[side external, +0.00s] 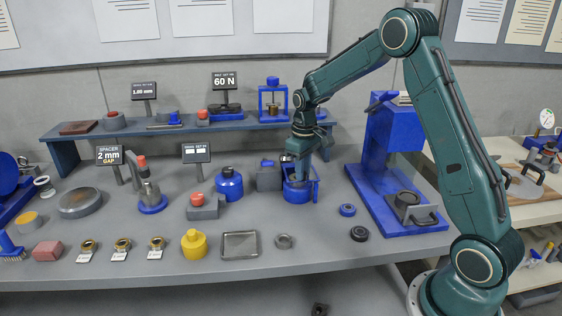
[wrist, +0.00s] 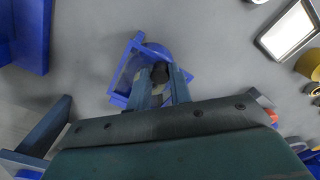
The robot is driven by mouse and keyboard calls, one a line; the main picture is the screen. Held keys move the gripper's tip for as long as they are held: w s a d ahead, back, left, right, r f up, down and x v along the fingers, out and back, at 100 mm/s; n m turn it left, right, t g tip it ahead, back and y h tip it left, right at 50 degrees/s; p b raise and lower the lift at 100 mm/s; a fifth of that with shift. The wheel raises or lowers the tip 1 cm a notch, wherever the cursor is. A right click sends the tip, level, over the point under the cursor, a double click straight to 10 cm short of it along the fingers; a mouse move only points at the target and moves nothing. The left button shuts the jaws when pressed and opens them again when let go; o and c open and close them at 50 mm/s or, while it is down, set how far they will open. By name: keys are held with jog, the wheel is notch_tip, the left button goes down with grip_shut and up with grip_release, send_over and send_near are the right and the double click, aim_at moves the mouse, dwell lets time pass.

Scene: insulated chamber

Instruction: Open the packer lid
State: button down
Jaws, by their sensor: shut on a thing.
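A blue device with a round body and an upright frame (side external: 298,194), which I take to be the packer, stands on the bench in the middle of the side view. My gripper (side external: 299,180) points down into it from above. In the wrist view the blue device (wrist: 155,50) lies beyond my fingers. My gripper (wrist: 161,80) is shut on a dark knob (wrist: 159,72), apparently the packer lid's knob. The lid is mostly hidden by the fingers, and I cannot tell whether it sits closed.
A blue press (side external: 392,130) stands to the right. A blue jar (side external: 229,185) and a grey block (side external: 268,178) are close on the left. A raised shelf (side external: 180,130) runs behind.

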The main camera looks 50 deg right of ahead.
jog(key=shift+w+d+r, duration=0.25)
jog(key=shift+r, duration=0.25)
jog(key=shift+w+d+r, duration=0.25)
jog(key=shift+d+r, duration=0.05)
jog(key=shift+r, duration=0.2)
jog(key=shift+w+d+r, duration=0.25)
jog(key=shift+r, duration=0.25)
jog(key=shift+w+d+r, duration=0.75)
jog(key=shift+d+r, duration=0.1)
jog(key=shift+r, duration=0.05)
jog(key=shift+w+d+r, duration=0.1)
jog(key=shift+w+d, duration=0.35)
jog(key=shift+d, duration=0.05)
jog(key=shift+w+d+g+y, duration=0.2)
jog(key=shift+g+y, duration=0.3)
jog(key=shift+d+r, duration=0.1)
jog(key=c, duration=1.6)
grip_release()
jog(key=shift+r, duration=0.1)
